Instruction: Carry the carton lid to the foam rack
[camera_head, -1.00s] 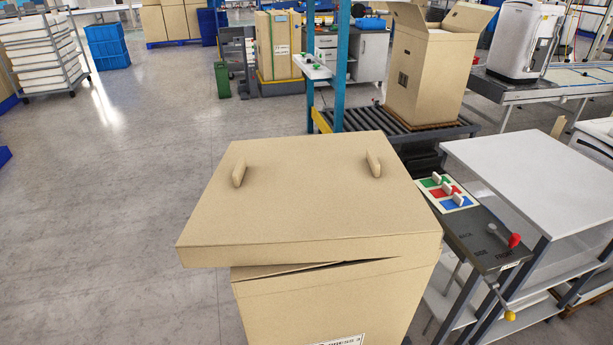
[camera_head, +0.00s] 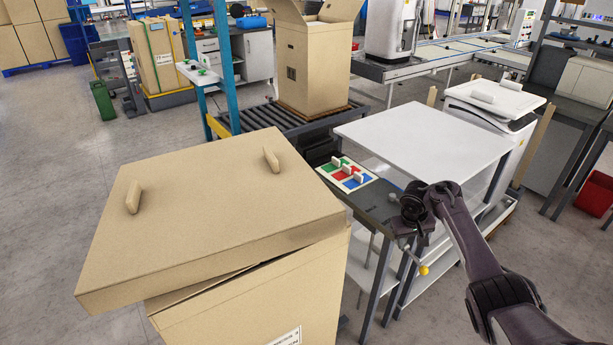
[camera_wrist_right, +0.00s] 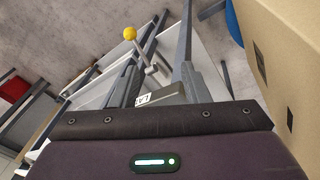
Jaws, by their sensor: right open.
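The tan carton lid (camera_head: 210,205) has two upright handle tabs and lies askew on top of a tall tan carton (camera_head: 260,310), with a dark gap under its near edge. My right gripper (camera_head: 412,212) is right of the lid, apart from it, near the grey side panel of a white table. It is small and dark in the head view. In the right wrist view my right gripper (camera_wrist_right: 155,85) is open with nothing held; a carton side (camera_wrist_right: 285,65) shows at the right. My left gripper is out of view. No foam rack shows in the current views.
A white table (camera_head: 425,135) stands right of the carton. A panel with coloured switches (camera_head: 347,174) and a yellow-knobbed lever (camera_head: 423,270) are close to my right gripper. An open carton (camera_head: 305,70) stands on a roller conveyor (camera_head: 265,117) behind. Floor is clear at left.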

